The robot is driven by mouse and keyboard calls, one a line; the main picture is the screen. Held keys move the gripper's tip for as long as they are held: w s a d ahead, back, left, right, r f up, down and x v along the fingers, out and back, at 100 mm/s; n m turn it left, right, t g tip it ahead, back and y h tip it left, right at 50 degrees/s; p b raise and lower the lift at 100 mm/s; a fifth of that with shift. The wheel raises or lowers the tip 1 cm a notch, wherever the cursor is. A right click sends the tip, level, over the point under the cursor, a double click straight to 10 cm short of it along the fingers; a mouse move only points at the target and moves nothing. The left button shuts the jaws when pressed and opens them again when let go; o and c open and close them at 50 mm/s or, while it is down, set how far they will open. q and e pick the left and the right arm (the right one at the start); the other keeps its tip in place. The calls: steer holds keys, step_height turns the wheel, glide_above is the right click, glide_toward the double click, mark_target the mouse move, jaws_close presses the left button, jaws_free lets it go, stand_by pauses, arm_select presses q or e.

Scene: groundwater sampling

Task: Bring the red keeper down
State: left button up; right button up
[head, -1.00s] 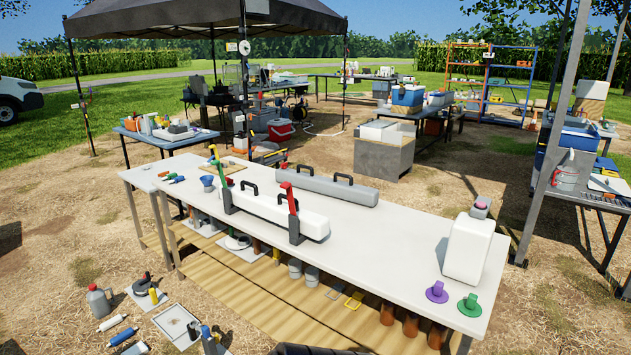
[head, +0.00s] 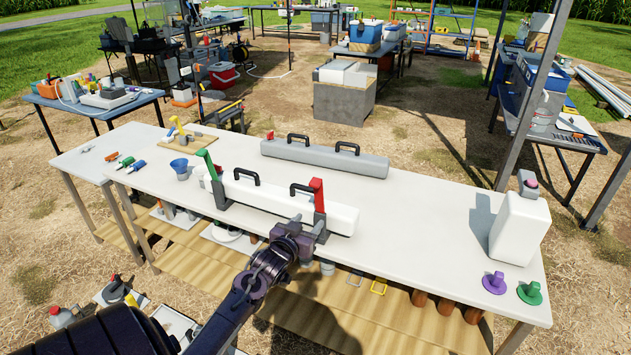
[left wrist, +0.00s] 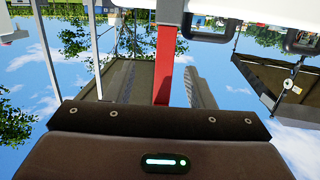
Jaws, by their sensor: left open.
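The red keeper (head: 317,194) stands up, tilted slightly, at the right part of a long white case (head: 342,219) on the white table. A green keeper (head: 208,164) stands up at the case's left end. My left gripper (head: 309,229) is at the near side of the case, just below the red keeper. In the left wrist view the red keeper (left wrist: 168,75) runs between the two spread fingers of my left gripper (left wrist: 165,85), with gaps on both sides. My right gripper is not in view.
A grey case (head: 325,160) with black handles lies behind the white one. A white jug (head: 519,230) and purple (head: 494,283) and green (head: 530,293) stoppers stand at the table's right end. The tabletop between is clear. A blue funnel (head: 180,168) stands left.

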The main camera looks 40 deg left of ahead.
arm_select(q)
steer(key=t, duration=0.2)
glide_toward(313, 187)
steer(key=shift+y, duration=0.4)
steer(key=x, duration=0.5)
steer(key=shift+w+d+r, duration=0.1)
steer(key=shift+d, duration=0.1)
steer(key=p+x, duration=0.1)
steer(key=x, duration=0.6)
steer(key=shift+w+a+f+p, duration=0.15)
steer(key=shift+w+f+p, duration=0.1)
steer(key=shift+f+p, duration=0.1)
jaws_close()
